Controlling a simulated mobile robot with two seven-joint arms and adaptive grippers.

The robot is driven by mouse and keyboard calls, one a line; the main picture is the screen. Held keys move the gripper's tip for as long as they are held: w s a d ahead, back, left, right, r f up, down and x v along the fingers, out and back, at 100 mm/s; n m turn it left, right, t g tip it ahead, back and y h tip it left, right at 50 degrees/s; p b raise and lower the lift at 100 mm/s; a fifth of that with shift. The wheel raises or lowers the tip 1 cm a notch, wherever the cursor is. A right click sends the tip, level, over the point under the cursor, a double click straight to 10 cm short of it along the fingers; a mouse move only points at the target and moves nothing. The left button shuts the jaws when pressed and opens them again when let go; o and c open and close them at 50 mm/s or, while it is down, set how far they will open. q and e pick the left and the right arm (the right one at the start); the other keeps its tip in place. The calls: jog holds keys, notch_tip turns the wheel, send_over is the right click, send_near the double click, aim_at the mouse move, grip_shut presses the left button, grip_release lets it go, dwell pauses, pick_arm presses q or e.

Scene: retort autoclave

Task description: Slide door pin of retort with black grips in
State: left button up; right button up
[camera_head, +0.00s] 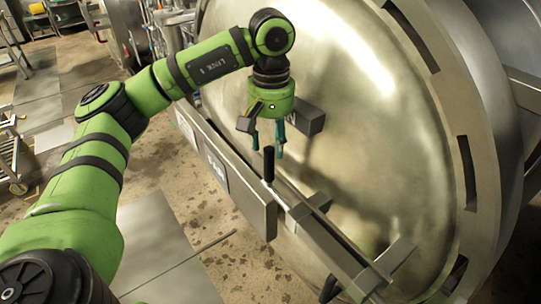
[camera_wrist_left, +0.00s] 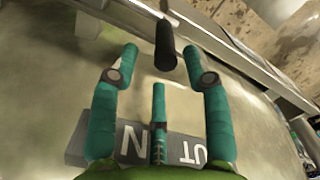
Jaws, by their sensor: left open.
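The retort door (camera_head: 375,110) is a large round metal disc filling the right of the head view. A door pin with an upright black grip (camera_head: 268,167) sits at the metal bar across the door's front. The grip also shows in the left wrist view (camera_wrist_left: 165,45), near the top centre. My left gripper (camera_head: 267,148) hangs fingers down just above the grip. Its fingers are spread and empty. In the left wrist view the grip appears between and slightly beyond the fingertips (camera_wrist_left: 160,55); I cannot tell whether they touch it. My right gripper is not in view.
A dark block (camera_head: 308,119) stands on the door beside my gripper. A grey plate with "N" and "UT" lettering (camera_wrist_left: 130,146) lies behind the fingers in the wrist view. A long metal bar (camera_head: 335,240) runs across the door. Stained floor (camera_head: 170,215) is open at left.

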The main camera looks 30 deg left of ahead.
pick_arm(q)
notch_tip(320, 180, up, 5)
jog(key=shift+r, duration=0.2)
jog(key=shift+f, duration=0.1)
dwell(0.4)
